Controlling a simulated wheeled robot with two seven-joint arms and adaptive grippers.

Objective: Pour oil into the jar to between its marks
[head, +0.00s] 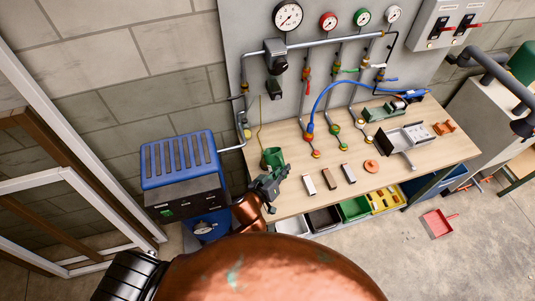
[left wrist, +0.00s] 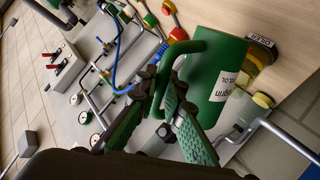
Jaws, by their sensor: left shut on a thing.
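A green jug (left wrist: 208,82) with a white label fills the middle of the left wrist view. It also shows at the left end of the bench in the head view (head: 272,157). My left gripper (left wrist: 163,92) is shut on the jug's handle; in the head view the gripper (head: 271,184) is just in front of the jug. A glass jar (left wrist: 264,55) with a dark label and yellowish colour stands partly hidden behind the jug. Its marks and oil level cannot be made out. I cannot tell whether the jug touches the jar. My right gripper is not in view.
The wooden bench (head: 292,205) carries several small blocks, an orange disc (head: 371,166) and a metal tray (head: 405,137). Pipes and gauges (head: 288,16) rise on the panel behind. A blue machine (head: 180,158) stands left of the bench. Coloured bins (head: 354,208) sit below.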

